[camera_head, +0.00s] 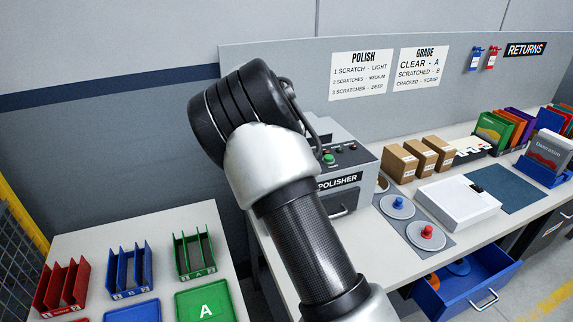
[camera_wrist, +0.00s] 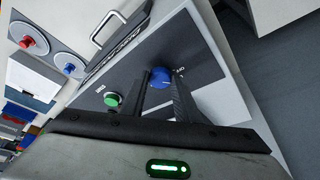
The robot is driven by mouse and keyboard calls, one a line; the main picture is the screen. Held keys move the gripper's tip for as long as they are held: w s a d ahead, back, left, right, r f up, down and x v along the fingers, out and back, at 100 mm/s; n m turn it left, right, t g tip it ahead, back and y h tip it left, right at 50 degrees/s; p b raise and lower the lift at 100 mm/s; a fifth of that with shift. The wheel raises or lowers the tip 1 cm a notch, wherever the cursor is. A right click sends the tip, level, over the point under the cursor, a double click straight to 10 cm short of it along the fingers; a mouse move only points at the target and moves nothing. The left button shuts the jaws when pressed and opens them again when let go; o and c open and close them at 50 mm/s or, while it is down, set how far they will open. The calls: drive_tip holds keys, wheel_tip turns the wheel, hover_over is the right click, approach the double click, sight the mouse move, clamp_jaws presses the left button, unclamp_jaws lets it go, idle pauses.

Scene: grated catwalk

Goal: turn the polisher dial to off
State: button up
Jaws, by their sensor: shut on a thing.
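The polisher (camera_head: 350,160) is a grey machine on the bench, with a dark label and a front handle. Its dial is a round blue knob (camera_wrist: 160,77) on the dark control panel (camera_wrist: 200,68) in the wrist view. My gripper (camera_wrist: 162,84) is shut on the blue dial, with one dark finger on each side of it. Small white marks are beside the dial, too small to read surely, and I cannot tell which way the dial points. A green button (camera_wrist: 113,99) sits on the same panel. In the head view my arm hides the dial and gripper.
Grey round pads with a blue knob (camera_head: 398,203) and a red knob (camera_head: 427,232) lie right of the polisher. A white box (camera_head: 458,205) and brown cartons (camera_head: 400,164) stand beyond. Red, blue and green racks (camera_head: 193,254) stand on the left table. A blue drawer (camera_head: 470,285) is open below.

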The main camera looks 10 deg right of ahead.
drive_tip(key=shift+d+n+t+y+b, duration=0.15)
drive_tip(key=shift+n+y+b, duration=0.15)
drive_tip(key=shift+n+b, duration=0.35)
drive_tip(key=shift+d+n+t+y+b, duration=0.15)
drive_tip(key=shift+n+y+b, duration=0.2)
drive_tip(key=shift+n, duration=0.6)
drive_tip(key=shift+a, duration=0.15)
drive_tip(key=o, duration=1)
drive_tip(key=shift+s, duration=0.1)
drive_tip(key=shift+o, duration=0.2)
drive_tip(key=v, duration=1.7)
drive_tip(key=shift+r, duration=0.3)
